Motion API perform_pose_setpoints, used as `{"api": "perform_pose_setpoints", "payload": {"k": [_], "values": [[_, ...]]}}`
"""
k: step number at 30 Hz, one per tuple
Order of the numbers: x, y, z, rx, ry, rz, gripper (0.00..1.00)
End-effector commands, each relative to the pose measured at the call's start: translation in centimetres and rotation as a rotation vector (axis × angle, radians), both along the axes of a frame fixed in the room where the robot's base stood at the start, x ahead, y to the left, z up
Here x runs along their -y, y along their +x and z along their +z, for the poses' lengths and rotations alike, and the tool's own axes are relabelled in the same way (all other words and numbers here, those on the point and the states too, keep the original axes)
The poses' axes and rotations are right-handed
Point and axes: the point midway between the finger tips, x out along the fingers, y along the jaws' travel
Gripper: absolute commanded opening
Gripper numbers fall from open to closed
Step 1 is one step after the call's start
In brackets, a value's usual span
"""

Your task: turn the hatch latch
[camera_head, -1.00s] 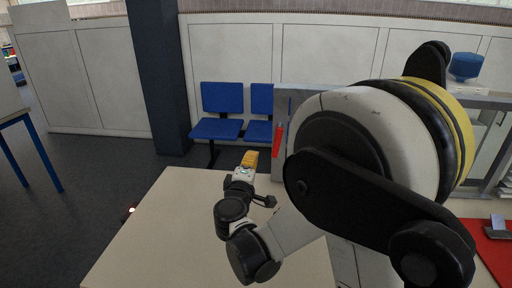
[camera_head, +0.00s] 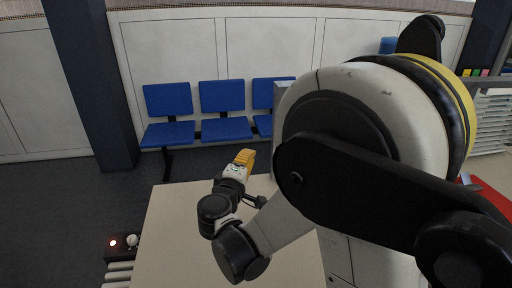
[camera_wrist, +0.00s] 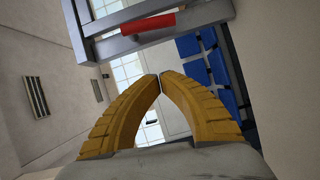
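My gripper's yellow fingers (camera_wrist: 160,76) meet at their tips in the wrist view, with nothing between them. In the head view my gripper (camera_head: 245,157) is above the far part of the pale table, left of the grey metal frame (camera_head: 281,95). In the wrist view a red bar-shaped handle (camera_wrist: 148,24) sits on a grey metal frame (camera_wrist: 108,46), beyond my fingertips and apart from them. I cannot tell whether this red handle is the hatch latch. In the head view it is hidden behind my arm.
The pale table top (camera_head: 172,235) is bare around my gripper. Blue chairs (camera_head: 222,110) stand beyond it by the wall. A dark pillar (camera_head: 92,85) is at the left. A red mat (camera_head: 490,197) lies at the right.

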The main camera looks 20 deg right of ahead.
Motion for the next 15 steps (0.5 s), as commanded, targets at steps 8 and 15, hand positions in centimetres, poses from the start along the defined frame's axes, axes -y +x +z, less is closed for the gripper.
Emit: {"api": "perform_pose_setpoints", "payload": {"k": [8, 15], "values": [[2.7, 3.5, -0.5, 0.000, 0.001, -0.003, 0.00], [5.8, 7.6, -0.8, 0.000, -0.001, -0.003, 0.00]]}}
